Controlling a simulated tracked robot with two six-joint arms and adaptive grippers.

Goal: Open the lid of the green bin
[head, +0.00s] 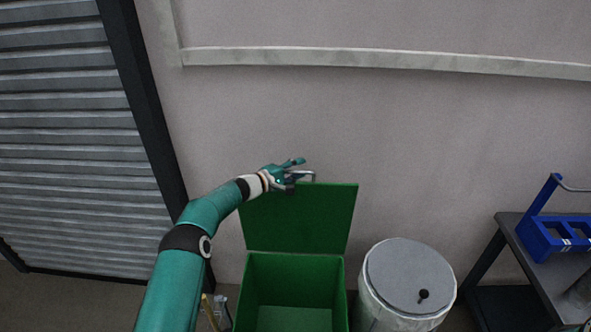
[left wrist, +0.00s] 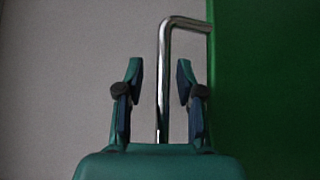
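The green bin (head: 295,278) stands against the wall, and its inside shows from above. Its green lid (head: 318,220) is raised and stands nearly upright at the back of the bin; it also fills the right side of the left wrist view (left wrist: 265,90). A shiny metal handle (left wrist: 168,75) sticks out from the lid's edge. My left gripper (head: 300,168) is at the lid's top left edge. In the left wrist view the gripper's fingers (left wrist: 160,85) are apart, with the handle's bar between them and gaps on both sides. My right gripper is not in view.
A round whitish bin with a grey lid (head: 395,273) and black knob stands right of the green bin. A dark table (head: 530,262) with a blue carrier (head: 553,238) is at far right. A ribbed shutter (head: 75,150) is at left. Thin-handled items (head: 217,312) stand beside the green bin's left side.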

